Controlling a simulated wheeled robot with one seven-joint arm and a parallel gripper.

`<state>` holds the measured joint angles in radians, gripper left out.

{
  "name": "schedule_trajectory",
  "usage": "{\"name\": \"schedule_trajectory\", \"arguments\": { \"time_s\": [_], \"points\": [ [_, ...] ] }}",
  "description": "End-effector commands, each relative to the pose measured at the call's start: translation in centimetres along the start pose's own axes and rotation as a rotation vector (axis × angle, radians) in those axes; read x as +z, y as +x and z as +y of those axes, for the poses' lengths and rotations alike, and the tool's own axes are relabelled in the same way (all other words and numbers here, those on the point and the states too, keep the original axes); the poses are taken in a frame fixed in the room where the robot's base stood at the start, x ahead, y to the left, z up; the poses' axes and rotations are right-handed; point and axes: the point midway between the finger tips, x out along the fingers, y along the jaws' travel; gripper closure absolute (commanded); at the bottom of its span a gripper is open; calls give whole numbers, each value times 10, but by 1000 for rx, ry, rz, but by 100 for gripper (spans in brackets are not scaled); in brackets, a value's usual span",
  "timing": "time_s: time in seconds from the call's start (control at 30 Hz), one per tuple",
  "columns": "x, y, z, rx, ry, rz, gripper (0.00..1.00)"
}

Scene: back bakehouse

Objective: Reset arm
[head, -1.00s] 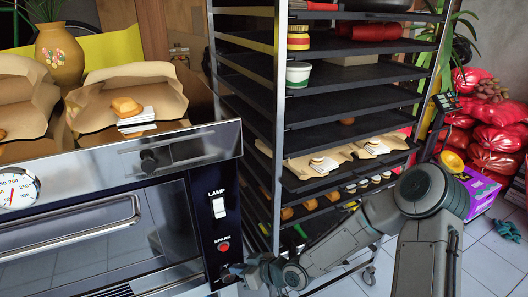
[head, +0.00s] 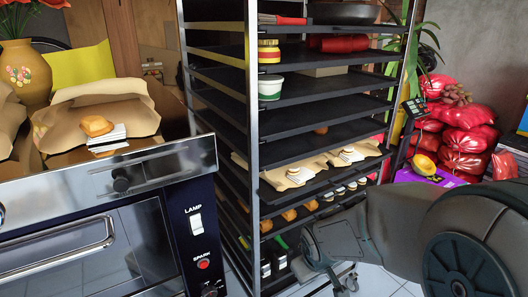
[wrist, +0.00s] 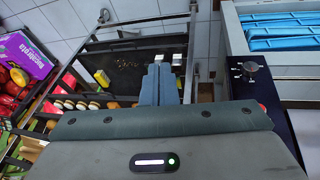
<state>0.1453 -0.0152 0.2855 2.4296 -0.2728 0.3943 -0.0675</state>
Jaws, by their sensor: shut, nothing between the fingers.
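My gripper (wrist: 159,82) shows in the wrist view with its two grey fingers side by side, shut and empty. It is in front of the rack, left of the oven's edge. In the head view my arm fills the lower right, in front of the rack's lower right part. The fingers cannot be made out clearly there.
The oven (head: 203,222) with its lamp switch stands at the left. The tall rack (head: 253,130) holds trays of bread and jars. Red sacks (head: 468,140) and a purple box (wrist: 23,55) lie beyond the rack. Tiled floor (head: 395,280) shows below.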

Motion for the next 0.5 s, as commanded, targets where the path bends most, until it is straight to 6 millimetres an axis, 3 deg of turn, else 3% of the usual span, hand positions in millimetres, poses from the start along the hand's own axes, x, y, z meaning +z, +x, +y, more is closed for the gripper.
{"name": "schedule_trajectory", "arguments": {
  "time_s": [0.03,0.3,0.5],
  "points": [
    [8,-17,5,18,44,-7,100],
    [59,-88,10,9,289,-58,100],
    [88,-120,0,-50,409,-73,100]
  ]
}}
